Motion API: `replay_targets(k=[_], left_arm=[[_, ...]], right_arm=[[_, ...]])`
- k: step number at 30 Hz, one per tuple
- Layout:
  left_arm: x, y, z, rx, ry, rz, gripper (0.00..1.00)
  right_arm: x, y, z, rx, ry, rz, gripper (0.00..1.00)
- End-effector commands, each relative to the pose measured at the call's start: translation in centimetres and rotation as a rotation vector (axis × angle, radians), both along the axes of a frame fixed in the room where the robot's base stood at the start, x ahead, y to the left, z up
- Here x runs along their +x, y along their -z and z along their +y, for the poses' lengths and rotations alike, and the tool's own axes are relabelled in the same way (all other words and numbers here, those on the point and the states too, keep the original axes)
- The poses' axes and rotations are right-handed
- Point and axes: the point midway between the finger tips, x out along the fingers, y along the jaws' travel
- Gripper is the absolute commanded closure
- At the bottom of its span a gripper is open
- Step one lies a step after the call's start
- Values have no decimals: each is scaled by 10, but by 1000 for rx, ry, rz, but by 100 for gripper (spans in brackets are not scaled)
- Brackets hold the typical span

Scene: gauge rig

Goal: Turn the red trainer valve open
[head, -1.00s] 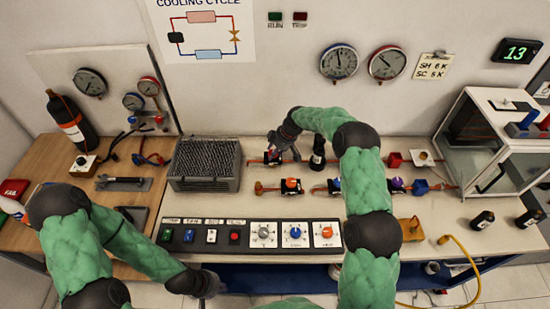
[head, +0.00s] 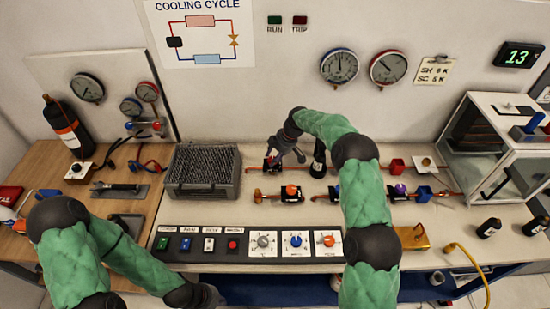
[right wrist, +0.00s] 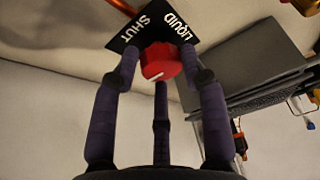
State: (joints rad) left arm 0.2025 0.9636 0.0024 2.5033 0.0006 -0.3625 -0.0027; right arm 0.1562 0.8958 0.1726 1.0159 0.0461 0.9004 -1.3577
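A red valve knob (right wrist: 160,63) with a white pointer mark sits in front of a black plate (right wrist: 152,27) lettered LIQUID and SHUT in the right wrist view. My right gripper (right wrist: 159,70) has its fingers spread around the knob, one on each side and a third below. Small gaps seem to show beside the knob, so the fingers look open. In the head view my right gripper (head: 285,158) is over the back row of the bench and partly hides the valve there. My left gripper (head: 207,297) is low, before the bench's front edge; its fingers are not clear.
A finned grey unit (head: 203,172) stands left of the right gripper, and a dark bottle (head: 318,158) stands close on its right. An orange-knobbed valve (head: 291,191) is in front. A switch panel (head: 200,243) and dials line the front edge. A glass case (head: 500,150) stands right.

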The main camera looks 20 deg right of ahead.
Motion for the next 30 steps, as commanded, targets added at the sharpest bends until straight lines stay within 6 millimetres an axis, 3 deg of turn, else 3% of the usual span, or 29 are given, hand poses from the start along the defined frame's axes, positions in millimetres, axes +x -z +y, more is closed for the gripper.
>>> replay_targets(k=[2,11,16,30], left_arm=[[0,0,0,0,0,0,100],[0,0,0,0,0,0,100],[0,0,0,0,0,0,100],[0,0,0,0,0,0,100]], right_arm=[[3,-6,3,2,-1,-10,38],[0,-1,1,1,-1,-1,38],[-1,-10,-2,0,-1,0,38],[-14,-90,-31,1,-2,-4,38]])
